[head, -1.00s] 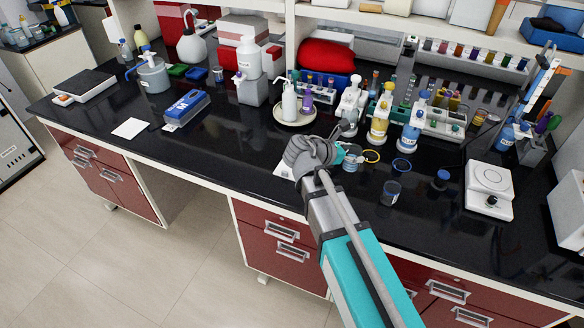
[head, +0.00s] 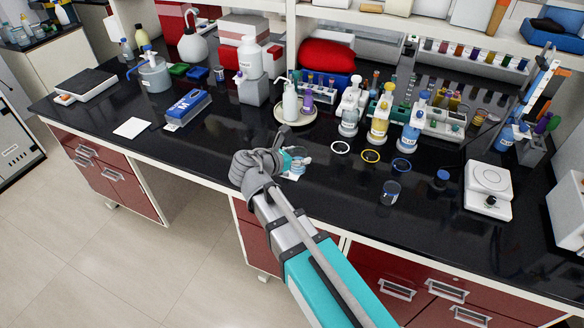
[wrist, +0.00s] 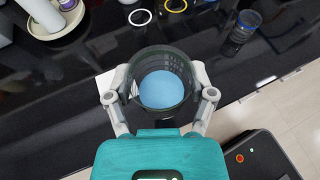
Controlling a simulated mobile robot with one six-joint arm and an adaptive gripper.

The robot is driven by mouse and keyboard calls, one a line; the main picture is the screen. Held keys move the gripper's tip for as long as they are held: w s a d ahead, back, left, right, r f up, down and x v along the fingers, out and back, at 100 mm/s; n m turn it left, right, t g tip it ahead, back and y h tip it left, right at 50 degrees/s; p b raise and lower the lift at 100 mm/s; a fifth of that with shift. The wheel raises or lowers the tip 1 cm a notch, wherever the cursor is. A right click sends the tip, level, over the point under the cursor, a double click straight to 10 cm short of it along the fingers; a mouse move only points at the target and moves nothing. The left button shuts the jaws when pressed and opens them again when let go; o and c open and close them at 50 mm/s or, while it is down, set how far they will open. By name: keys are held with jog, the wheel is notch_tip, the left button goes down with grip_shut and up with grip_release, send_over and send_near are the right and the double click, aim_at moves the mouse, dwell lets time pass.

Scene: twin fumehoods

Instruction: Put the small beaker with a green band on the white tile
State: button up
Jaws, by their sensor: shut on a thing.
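My gripper (head: 284,163) is shut on a small clear beaker (head: 299,166) at the front of the black bench. In the wrist view the beaker (wrist: 163,88) stands upright between the two fingers (wrist: 160,98), with a blue round area inside or at its base. A white flat square (wrist: 105,84) lies partly under and left of the beaker, mostly hidden. Whether the beaker touches it cannot be told. Another white flat square (head: 131,127) lies bare further left on the bench.
Bottles on a round tray (head: 281,116) are behind. The bench's front edge is close.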

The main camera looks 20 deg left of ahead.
jog(key=w+a+f+b, duration=0.6)
jog(key=w+f+b, duration=0.3)
jog(key=w, duration=0.2)
jog(key=shift+w+a, duration=0.15)
jog(key=shift+w, duration=0.15)
dwell(0.4)
jog(key=shift+f, duration=0.1)
jog(key=shift+w+a+f+b, duration=0.2)
jog(key=shift+w+f+b, duration=0.15)
jog(key=shift+f+b, duration=1.55)
jog(key=shift+b, duration=0.15)
